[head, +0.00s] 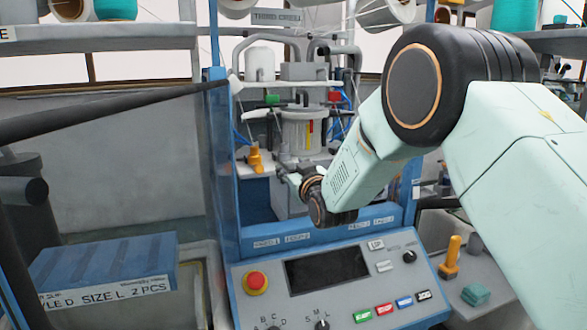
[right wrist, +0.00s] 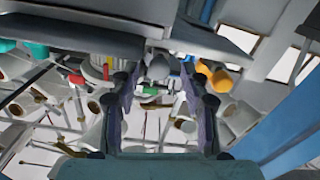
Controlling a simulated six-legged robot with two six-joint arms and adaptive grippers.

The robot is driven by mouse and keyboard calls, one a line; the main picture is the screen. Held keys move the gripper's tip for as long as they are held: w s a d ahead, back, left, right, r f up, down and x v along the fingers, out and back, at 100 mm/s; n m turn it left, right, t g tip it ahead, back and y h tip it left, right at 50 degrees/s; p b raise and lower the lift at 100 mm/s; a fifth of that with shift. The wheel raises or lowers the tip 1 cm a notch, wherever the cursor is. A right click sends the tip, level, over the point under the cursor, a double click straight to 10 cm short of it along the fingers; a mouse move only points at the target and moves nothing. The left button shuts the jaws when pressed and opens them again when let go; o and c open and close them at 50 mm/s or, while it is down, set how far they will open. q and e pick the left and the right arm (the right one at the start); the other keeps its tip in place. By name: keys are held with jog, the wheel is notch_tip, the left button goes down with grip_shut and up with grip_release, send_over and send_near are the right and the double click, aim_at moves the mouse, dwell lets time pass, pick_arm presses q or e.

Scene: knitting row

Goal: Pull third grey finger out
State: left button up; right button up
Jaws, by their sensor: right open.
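My right gripper (head: 292,178) reaches into the blue-framed knitting machine (head: 229,180), with the arm coming in from the right. In the right wrist view the two dark fingers of the right gripper (right wrist: 161,82) stand wide apart. A rounded grey part (right wrist: 158,66) shows between and beyond the fingertips; I cannot tell whether it is touched or whether it is the third grey finger. No row of grey fingers can be made out in the head view, where my wrist hides part of the machine's inside. My left gripper is not in view.
A control panel (head: 335,310) with a red stop button (head: 256,282) lies below my right wrist. Orange-topped parts (head: 256,158) stand inside the machine. A blue box (head: 105,270) sits at the lower left. The machine's blue uprights frame the opening.

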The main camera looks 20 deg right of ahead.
jog(key=shift+w+f, duration=0.1)
jog(key=shift+w, duration=0.05)
jog(key=shift+c, duration=0.2)
jog(key=shift+d, duration=0.1)
jog(key=shift+c, duration=0.8)
grip_shut()
